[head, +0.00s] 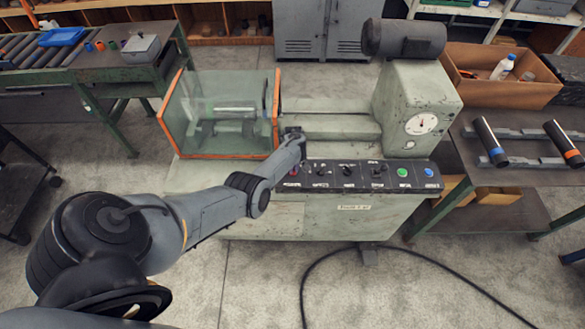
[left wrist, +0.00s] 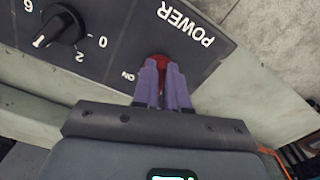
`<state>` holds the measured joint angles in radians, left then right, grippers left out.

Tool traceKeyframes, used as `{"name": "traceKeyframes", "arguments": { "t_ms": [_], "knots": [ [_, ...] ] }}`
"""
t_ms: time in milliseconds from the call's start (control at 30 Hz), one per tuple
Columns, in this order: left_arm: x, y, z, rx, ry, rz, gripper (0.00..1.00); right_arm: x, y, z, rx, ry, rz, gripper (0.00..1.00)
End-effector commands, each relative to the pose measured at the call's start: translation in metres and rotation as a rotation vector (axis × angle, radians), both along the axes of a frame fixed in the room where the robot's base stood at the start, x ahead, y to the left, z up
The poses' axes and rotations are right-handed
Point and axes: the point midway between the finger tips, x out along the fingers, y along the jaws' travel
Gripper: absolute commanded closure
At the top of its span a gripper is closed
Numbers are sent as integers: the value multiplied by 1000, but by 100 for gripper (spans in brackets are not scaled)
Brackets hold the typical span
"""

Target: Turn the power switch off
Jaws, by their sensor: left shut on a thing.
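The power switch is a red knob (left wrist: 160,61) at the end of the dark control panel (left wrist: 110,35), by the word POWER, which reads upside down in the left wrist view. An ON mark shows beside it. My left gripper (left wrist: 163,75) has its two purple fingers closed around the switch and hides most of it, so I cannot read its position. In the head view, my left gripper (head: 297,160) is at the left end of the machine's control panel (head: 350,183).
A black dial (left wrist: 60,26) with numbers sits beside the switch. Several more knobs, a green button (head: 403,173) and a blue button (head: 428,172) line the panel. A clear guard with orange edges (head: 277,110) stands just behind my left gripper. A cable (head: 306,270) lies on the floor.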

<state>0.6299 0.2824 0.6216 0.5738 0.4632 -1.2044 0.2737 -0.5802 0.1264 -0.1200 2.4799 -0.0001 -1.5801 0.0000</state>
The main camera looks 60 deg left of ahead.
Motion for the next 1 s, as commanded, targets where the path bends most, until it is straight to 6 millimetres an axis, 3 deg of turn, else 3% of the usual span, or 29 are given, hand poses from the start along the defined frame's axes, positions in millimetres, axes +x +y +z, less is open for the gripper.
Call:
{"name": "traceKeyframes", "arguments": {
  "t_ms": [500,1000],
  "knots": [
    [5,-1,-2,0,0,371,100,0,1,-11,5,0,-4,62],
    [5,0,-2,1,1,457,100,0,2,-13,10,-1,-6,62]
  ]
}}
